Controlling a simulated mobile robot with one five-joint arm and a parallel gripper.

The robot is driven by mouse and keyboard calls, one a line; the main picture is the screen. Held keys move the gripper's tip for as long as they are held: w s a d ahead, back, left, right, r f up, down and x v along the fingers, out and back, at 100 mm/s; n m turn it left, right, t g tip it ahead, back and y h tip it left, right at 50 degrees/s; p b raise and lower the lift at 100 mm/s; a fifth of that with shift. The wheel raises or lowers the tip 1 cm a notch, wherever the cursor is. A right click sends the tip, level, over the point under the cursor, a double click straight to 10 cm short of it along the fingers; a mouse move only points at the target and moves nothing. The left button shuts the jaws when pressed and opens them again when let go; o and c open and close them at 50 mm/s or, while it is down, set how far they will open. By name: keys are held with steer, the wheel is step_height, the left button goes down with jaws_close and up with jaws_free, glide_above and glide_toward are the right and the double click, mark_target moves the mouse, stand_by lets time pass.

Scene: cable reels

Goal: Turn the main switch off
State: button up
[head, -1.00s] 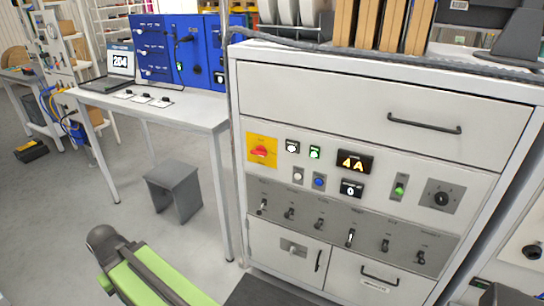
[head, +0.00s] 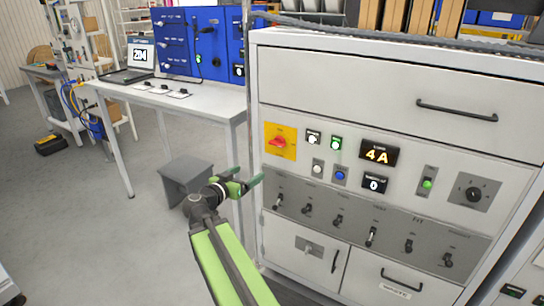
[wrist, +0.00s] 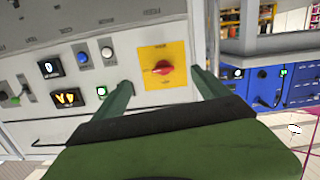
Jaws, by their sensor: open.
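The main switch is a red rotary knob (head: 278,142) on a yellow square plate (head: 287,150) at the upper left of the cabinet's control panel. My gripper (head: 250,183) is in front of the cabinet's left edge, below and left of the switch, with its fingers pointing right. In the wrist view the red knob (wrist: 163,68) and yellow plate (wrist: 176,51) show ahead, between the two green fingers of my gripper (wrist: 163,82). The fingers are open and empty, apart from the knob.
Several buttons, a lit display (head: 380,153) reading 4A and a row of toggle switches (head: 370,236) share the panel. A white table (head: 185,100) with a laptop (head: 140,54) and a grey stool (head: 186,180) stand left. The floor at left is mostly clear.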

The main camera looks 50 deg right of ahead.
mark_target(276, 144)
steer(key=shift+m+t+h, duration=0.3)
steer(key=shift+t+h, duration=0.2)
steer(key=shift+h, duration=0.1)
steer(key=x, duration=0.6)
steer(key=r+x, duration=0.1)
steer(key=x, duration=0.5)
steer(key=r+x, duration=0.1)
steer(key=x, duration=0.5)
steer(key=shift+s+d+r, duration=0.1)
steer(key=shift+d+r, duration=0.15)
steer(key=shift+d, duration=0.1)
steer(key=shift+c, duration=0.5)
